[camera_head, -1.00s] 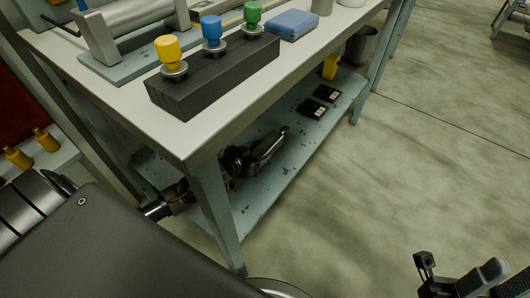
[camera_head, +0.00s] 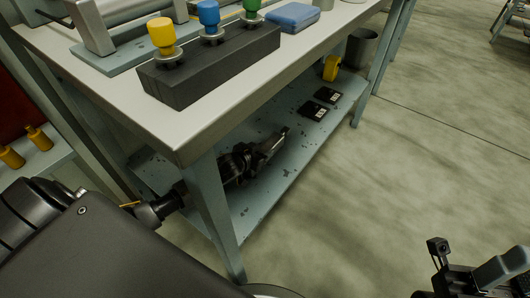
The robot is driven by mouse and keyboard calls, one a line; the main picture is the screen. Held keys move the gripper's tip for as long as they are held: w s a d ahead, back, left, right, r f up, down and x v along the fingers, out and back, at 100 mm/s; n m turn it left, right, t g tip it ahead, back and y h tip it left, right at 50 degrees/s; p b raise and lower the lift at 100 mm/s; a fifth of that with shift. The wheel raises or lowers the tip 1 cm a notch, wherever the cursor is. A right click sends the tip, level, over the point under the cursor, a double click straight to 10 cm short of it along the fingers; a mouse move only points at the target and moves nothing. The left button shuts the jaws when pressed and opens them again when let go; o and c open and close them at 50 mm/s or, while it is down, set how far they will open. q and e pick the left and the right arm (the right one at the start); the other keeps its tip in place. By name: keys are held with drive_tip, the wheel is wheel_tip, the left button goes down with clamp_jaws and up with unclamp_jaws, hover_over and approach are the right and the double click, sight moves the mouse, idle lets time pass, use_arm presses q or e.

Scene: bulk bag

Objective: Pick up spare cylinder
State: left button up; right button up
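My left arm comes in from the left behind the near table leg. Its gripper (camera_head: 272,146) is low over the lower shelf (camera_head: 262,192), with its fingers pointing to the upper right. The fingers are small and dark, so I cannot tell whether they are open or shut, or whether anything is between them. I cannot make out a spare cylinder for certain near them. Two gold cylinder-shaped pieces with small knobs (camera_head: 39,138) stand on a side shelf at the left. My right gripper (camera_head: 472,272) is at the bottom right over the floor, partly cut off; its opening is unclear.
The table top (camera_head: 85,80) overhangs the lower shelf, and its near leg (camera_head: 214,210) stands beside my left arm. The shelf also bears two black flat pieces (camera_head: 314,110) and a yellow object (camera_head: 331,68). A black block (camera_head: 210,65) holds yellow, blue and green knobs.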

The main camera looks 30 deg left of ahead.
use_arm(q)
drive_tip(key=c, duration=0.7)
drive_tip(key=shift+r, duration=0.1)
clamp_jaws()
